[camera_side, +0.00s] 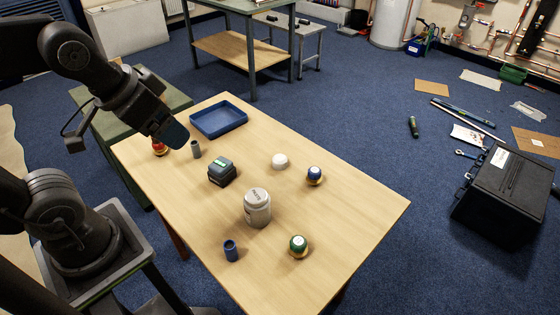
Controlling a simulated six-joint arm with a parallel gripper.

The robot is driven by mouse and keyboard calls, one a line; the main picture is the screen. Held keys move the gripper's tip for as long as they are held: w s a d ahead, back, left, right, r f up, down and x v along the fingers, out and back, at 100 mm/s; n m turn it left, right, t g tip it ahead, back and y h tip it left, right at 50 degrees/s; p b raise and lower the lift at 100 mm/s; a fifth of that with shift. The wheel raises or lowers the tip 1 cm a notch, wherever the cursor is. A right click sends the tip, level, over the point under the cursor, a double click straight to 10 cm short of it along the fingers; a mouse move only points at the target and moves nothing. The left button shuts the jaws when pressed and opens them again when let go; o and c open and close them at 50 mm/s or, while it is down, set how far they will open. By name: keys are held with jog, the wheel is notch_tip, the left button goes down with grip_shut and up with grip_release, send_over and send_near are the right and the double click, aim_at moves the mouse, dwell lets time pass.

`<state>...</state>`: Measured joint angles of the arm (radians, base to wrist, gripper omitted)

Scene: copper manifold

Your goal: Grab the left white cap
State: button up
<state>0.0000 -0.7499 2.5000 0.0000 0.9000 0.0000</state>
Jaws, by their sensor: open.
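A small round white cap (280,161) lies on the wooden table, right of the middle of its far half. It is the only loose white cap I can make out. A whitish jar (257,208) with a pale lid stands nearer the front. My gripper (176,138) is above the table's far left part, left of the white cap and well apart from it. It is open, with nothing visible in it. Its fingers are dark and bluish and hard to separate in this view.
The wooden table (346,219) also holds a blue tray (218,119), a grey cylinder (196,149), a dark box (222,171), a blue-topped fitting (314,174), a green-topped fitting (298,245), a blue cylinder (231,250) and a red-topped item (159,147) beside my gripper.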

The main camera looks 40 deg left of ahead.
jog(key=n+g, duration=0.6)
jog(key=n, duration=1.1)
send_over(281, 158)
jog(key=f, duration=2.7)
jog(key=shift+s+d+f, duration=0.15)
jog(key=shift+d+f, duration=0.2)
jog(key=shift+a+f, duration=0.15)
jog(key=shift+f, duration=1.3)
jog(key=shift+a+f, duration=0.1)
jog(key=shift+f, duration=1.35)
jog(key=shift+c, duration=0.2)
